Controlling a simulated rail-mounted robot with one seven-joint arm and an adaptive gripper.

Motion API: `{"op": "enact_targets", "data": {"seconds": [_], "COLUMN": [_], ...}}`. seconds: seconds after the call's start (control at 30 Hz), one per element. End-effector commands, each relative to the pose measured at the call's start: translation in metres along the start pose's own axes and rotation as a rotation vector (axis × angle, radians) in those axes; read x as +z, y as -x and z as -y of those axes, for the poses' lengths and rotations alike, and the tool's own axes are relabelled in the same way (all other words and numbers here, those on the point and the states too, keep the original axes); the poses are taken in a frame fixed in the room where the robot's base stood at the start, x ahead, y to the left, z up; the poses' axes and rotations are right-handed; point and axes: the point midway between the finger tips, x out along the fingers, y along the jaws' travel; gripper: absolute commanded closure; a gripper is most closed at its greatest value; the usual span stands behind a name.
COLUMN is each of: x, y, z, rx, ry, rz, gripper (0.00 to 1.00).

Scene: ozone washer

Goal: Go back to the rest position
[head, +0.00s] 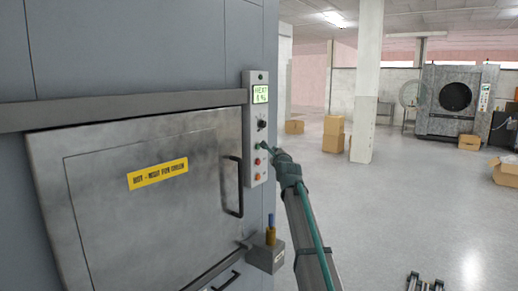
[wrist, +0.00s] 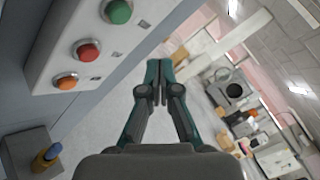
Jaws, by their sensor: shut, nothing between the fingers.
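My gripper (head: 270,150) is shut and empty, at the end of my arm, which rises from the lower right in the head view. Its fingertips overlap the right edge of the control panel (head: 251,130) near the green button. In the wrist view the closed fingertips (wrist: 157,82) point past the panel (wrist: 60,30), with floor behind them. The green button (wrist: 118,11), red button (wrist: 88,50) and orange button (wrist: 66,82) are in plain sight there. The fingers appear apart from all three.
The grey washer door (head: 130,215) looks shut; its dark handle (head: 232,185) sticks out. A small grey box (head: 266,258) with a blue-and-yellow piece juts out below the panel. Cardboard boxes (head: 333,134), a pillar (head: 366,85) and another machine (head: 456,98) stand far off.

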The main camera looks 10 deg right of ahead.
Motion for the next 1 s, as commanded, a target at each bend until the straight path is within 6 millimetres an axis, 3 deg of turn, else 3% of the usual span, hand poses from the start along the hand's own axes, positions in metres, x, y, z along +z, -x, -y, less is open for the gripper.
{"op": "enact_targets", "data": {"seconds": [0.23, 0.37, 0.43, 0.47, 0.6, 0.77, 1.0], "x": [-0.002, -0.011, -0.021, -0.029, -0.089, -0.155, -0.249], "y": [0.000, 0.005, 0.017, 0.024, 0.056, 0.096, 0.177], "z": [-0.003, -0.018, -0.032, -0.042, -0.116, -0.196, -0.308], "rx": [0.015, 0.085, 0.146, 0.182, 0.385, 0.604, 0.929], "ry": [0.108, 0.328, 0.487, 0.559, 0.858, 1.092, 1.342], "rz": [-0.008, -0.037, -0.053, -0.060, -0.077, -0.054, 0.049], "gripper": [1.00, 1.00, 1.00, 1.00, 1.00, 1.00, 1.00]}}
